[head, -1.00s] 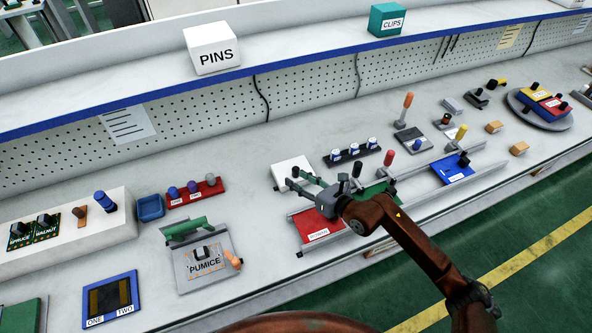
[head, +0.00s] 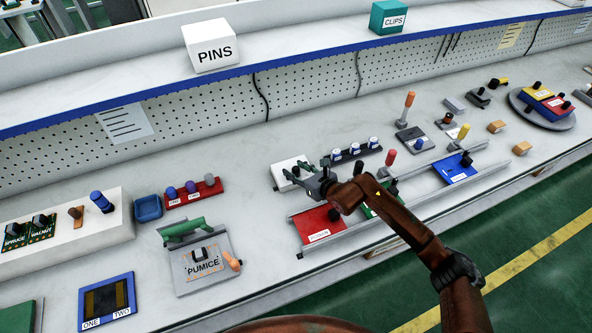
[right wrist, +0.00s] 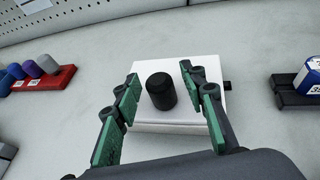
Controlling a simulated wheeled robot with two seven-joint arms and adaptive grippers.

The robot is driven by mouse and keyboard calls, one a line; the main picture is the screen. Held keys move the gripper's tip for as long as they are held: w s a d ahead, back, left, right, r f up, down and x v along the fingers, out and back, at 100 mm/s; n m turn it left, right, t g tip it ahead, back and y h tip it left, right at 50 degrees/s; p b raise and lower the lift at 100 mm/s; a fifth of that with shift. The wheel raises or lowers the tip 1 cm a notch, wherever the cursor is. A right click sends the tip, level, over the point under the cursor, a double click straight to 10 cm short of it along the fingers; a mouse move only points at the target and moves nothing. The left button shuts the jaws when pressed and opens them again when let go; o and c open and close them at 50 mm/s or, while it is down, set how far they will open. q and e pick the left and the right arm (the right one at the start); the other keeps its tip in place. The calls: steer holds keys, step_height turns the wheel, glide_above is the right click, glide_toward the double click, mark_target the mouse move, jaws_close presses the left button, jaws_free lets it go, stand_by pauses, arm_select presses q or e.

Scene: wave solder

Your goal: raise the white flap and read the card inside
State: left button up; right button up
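The white flap (head: 283,170) lies flat on the bench, left of the row of white-capped jars. In the right wrist view the flap (right wrist: 179,126) carries an upright black cylindrical knob (right wrist: 160,91). My right gripper (right wrist: 162,88) is open, with its green-padded fingers on either side of the knob and a gap on both sides. In the head view the right gripper (head: 306,171) is over the flap and partly hides it. No card shows; whatever is under the flap is hidden. My left gripper is not in view.
A rail with red (head: 318,226), green and blue (head: 455,169) blocks stands in front of the flap. A dark rack of jars (head: 355,154) is at its right. A red block with colored knobs (head: 191,193) is further left, with bare bench between.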

steer(key=shift+c, duration=0.5)
jaws_close()
